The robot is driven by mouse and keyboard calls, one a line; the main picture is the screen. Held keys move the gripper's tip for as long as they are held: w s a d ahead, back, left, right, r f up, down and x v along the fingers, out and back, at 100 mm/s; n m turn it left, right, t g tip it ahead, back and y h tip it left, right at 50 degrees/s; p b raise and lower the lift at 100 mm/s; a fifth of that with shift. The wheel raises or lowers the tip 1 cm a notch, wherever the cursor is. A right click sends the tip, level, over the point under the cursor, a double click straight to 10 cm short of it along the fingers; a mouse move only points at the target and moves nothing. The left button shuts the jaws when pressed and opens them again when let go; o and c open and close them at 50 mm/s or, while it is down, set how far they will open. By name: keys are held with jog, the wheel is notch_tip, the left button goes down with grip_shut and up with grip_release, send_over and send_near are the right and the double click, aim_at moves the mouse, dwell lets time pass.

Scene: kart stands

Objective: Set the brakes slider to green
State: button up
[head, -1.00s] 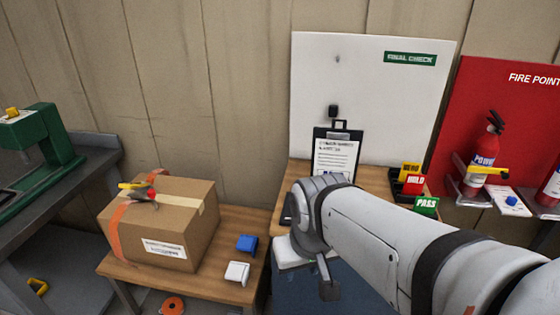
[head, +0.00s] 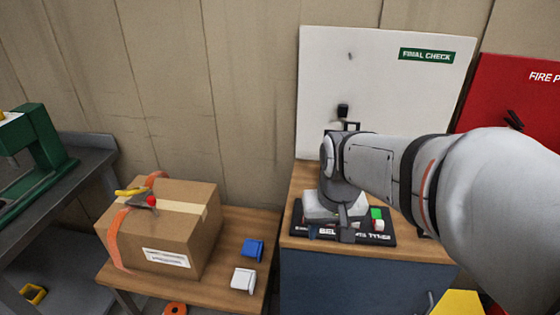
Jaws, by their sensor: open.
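A black slider panel (head: 300,229) lies on the wooden top of a blue cabinet. Its front edge carries white lettering; "TYRES" reads at the right and "BEL..." in the middle, while the left word is too small to read. A slider with a green patch and a white and red part (head: 377,218) shows at the panel's right side. My gripper (head: 345,232) is over the middle of the panel, pointing down, open. It hides most of the panel, and I cannot make out the brakes slider or its setting. Whether the fingers touch anything is unclear.
A white board (head: 375,80) marked "FINAL CHECK" stands behind the cabinet (head: 345,285). My arm covers the cabinet's right side. At left, a low table (head: 222,290) holds a cardboard box (head: 150,225), a blue piece (head: 253,249) and a white piece (head: 243,280).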

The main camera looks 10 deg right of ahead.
jog(key=w+p, duration=0.1)
jog(key=w, duration=0.4)
jog(key=w+f+m+g+p, duration=0.1)
jog(key=w, duration=0.4)
jog(key=w+f+m+g+p, duration=0.1)
jog(key=w+p, duration=0.1)
jog(key=w, duration=0.3)
jog(key=shift+d+f, duration=0.1)
jog(key=shift+d, duration=0.05)
jog(key=shift+w+f+m, duration=0.3)
jog(key=shift+w+f, duration=0.1)
jog(key=shift+f, duration=0.1)
notch_tip(320, 180, down, 8)
jog(key=shift+r+p, duration=0.25)
jog(key=shift+p, duration=0.25)
jog(key=shift+c, duration=0.5)
grip_shut()
